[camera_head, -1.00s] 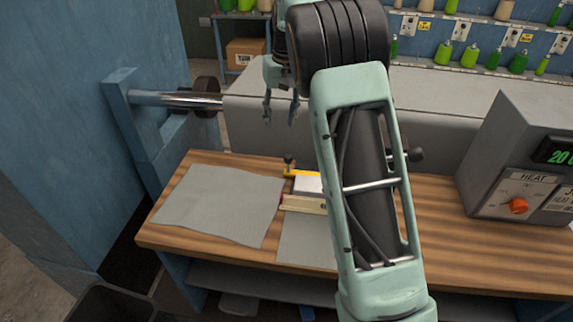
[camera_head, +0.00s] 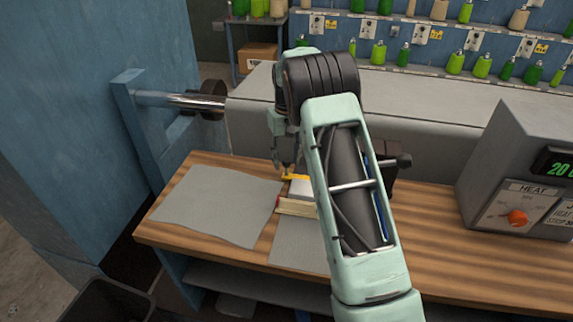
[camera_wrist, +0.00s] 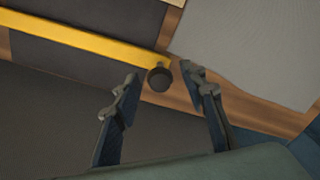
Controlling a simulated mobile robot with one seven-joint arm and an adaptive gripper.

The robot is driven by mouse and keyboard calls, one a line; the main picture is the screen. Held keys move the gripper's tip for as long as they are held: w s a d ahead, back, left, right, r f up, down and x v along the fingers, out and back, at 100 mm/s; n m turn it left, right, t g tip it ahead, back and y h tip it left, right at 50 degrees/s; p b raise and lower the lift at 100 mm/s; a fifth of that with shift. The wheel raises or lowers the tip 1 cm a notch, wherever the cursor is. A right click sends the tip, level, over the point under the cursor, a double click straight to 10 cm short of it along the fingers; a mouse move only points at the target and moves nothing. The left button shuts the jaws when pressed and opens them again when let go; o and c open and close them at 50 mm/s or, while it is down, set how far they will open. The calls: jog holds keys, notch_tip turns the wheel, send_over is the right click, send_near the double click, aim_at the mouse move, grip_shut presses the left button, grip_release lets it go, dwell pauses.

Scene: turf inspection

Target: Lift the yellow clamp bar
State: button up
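The yellow clamp bar (camera_head: 298,177) is partly visible on the bench in the head view, with my arm hiding its right part. In the wrist view the yellow bar (camera_wrist: 85,38) runs from the upper left to the middle. A dark round knob (camera_wrist: 160,79) is at its end. My gripper (camera_wrist: 160,73) is open, its two fingertips on either side of the knob with gaps. In the head view my gripper (camera_head: 285,168) is low at the bar's left end. I cannot tell whether it touches anything.
A grey turf sheet (camera_head: 218,203) lies on the wooden bench (camera_head: 450,248) left of the bar; another grey sheet (camera_head: 298,242) lies in front. A pale block (camera_head: 296,208) sits beside the bar. A heater box (camera_head: 525,185) stands at the right. A grey roll surface is behind.

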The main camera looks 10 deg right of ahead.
jog(key=shift+f, duration=1.4)
jog(key=shift+c, duration=0.6)
grip_shut()
